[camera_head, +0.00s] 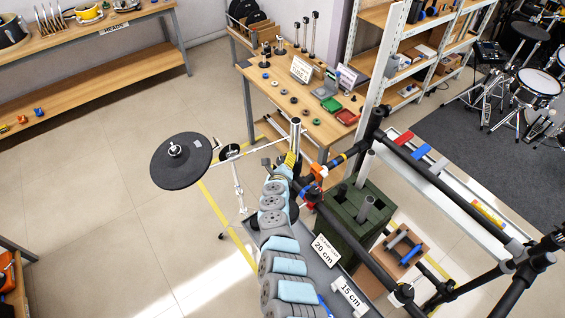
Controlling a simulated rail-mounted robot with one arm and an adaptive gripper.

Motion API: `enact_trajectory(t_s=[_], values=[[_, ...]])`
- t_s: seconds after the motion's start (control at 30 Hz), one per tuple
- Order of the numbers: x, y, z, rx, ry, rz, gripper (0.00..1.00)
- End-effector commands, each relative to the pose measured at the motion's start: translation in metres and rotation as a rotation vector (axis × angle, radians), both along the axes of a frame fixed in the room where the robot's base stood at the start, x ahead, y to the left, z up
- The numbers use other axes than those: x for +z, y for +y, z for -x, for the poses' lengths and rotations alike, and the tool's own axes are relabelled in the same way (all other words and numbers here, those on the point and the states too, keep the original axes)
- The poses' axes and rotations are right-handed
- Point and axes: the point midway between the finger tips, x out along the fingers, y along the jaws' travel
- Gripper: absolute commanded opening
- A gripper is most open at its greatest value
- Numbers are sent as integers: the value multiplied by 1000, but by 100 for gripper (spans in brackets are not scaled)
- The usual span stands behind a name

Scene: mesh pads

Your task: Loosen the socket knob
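The black tube rack (345,237) runs from the centre towards the lower right. An orange clamp piece (320,173) sits near its left corner, with red and blue parts close by. The socket knob is too small to pick out with certainty among these fittings. A black round pad (181,161) hangs at the left on a thin metal arm. My gripper's fingers cannot be made out; parts near the rack corner are small and crowded, so whether it is open or shut does not show.
A dark green crate (345,227) stands under the rack. Signs reading 20 cm (326,251) and 15 cm (350,294) stand on a grey tray. A wooden bench (297,108) with small discs is behind. Drums (540,82) stand at upper right. The left floor is largely clear.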

Motion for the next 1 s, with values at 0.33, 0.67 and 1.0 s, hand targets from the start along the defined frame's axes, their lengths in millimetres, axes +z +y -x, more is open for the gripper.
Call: enact_trajectory(t_s=[0.33, 0.67, 1.0], values=[[-5, 2, 0, -36, -31, -24, 71], [-6, 2, 0, -148, -124, -89, 71], [-6, 2, 0, -263, -215, -153, 71]])
